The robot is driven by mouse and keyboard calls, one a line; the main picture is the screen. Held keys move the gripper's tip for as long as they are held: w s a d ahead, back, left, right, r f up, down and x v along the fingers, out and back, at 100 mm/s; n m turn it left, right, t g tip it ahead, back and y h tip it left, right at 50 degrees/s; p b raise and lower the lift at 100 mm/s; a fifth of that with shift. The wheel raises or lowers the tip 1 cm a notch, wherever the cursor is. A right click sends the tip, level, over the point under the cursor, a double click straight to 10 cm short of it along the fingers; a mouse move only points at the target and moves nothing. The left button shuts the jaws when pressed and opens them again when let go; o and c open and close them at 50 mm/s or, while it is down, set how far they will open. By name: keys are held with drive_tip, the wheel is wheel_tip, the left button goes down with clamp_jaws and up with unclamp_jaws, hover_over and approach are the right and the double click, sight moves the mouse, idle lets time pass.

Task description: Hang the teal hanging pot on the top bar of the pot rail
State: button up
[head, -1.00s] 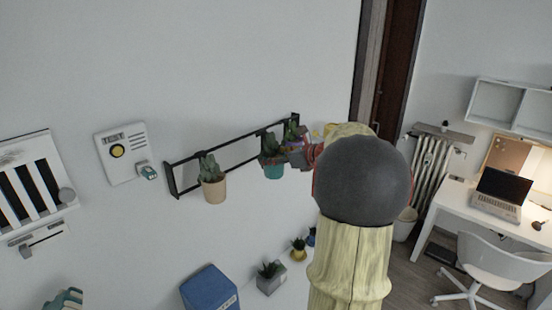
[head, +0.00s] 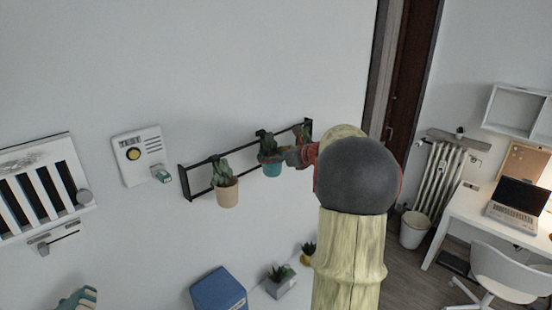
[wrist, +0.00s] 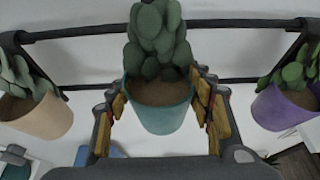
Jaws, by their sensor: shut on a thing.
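The teal pot (wrist: 160,108) with a green cactus sits upright between the two yellow-padded fingers of my gripper (wrist: 161,100), which are shut on it. In the head view the teal pot (head: 272,168) is at the middle of the black pot rail (head: 183,182), and my gripper (head: 297,157) reaches it from the right. The rail's top bar (wrist: 235,23) passes behind the cactus in the wrist view. I cannot tell whether the pot's hook is over this bar; the hook is hidden.
A tan pot (wrist: 38,115) hangs left of the teal pot and a purple pot (wrist: 283,105) hangs right of it. A blue bin (head: 218,290) and a grey planter (head: 281,283) are below. The wall above the rail is clear.

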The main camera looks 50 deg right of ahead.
drive_tip(key=shift+w+r, duration=0.1)
drive_tip(key=shift+w, duration=0.25)
drive_tip(key=shift+s+f+b, duration=0.1)
drive_tip(key=shift+f+b, duration=0.95)
drive_tip(key=shift+f, duration=0.2)
drive_tip(key=o, duration=1.3)
drive_tip(key=shift+o, duration=1.4)
drive_tip(key=shift+f, duration=0.1)
drive_tip(key=v, duration=1.2)
